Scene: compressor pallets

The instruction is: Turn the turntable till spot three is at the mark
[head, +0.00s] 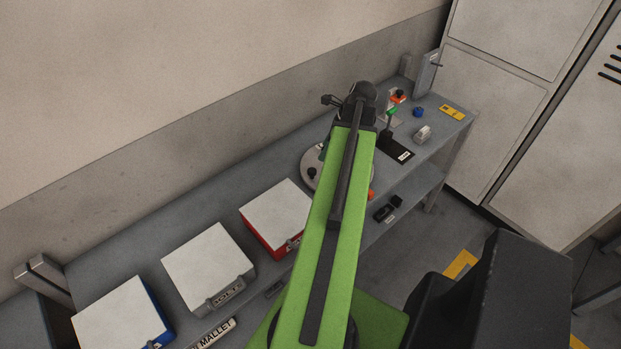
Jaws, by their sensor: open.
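The turntable (308,156) is a round grey disc on the grey bench, largely hidden behind my green arm. A small black knob-like piece (312,173) stands on its left part, and another small piece shows at its upper left edge. A small orange-red piece (371,195) shows right of my arm, near the bench's front edge; I cannot tell if it is the mark. Spot numbers cannot be read. My gripper (328,101) shows as small dark fingers at the arm's far end, above the disc in the picture. It is open, with nothing seen in it.
Boxes with pale lids, one red (277,216), one grey (208,266) and one blue (122,317), stand on the bench at left. A black labelled plate (396,147), a blue piece (418,112) and a yellow plate (451,112) lie at right. A wall runs behind.

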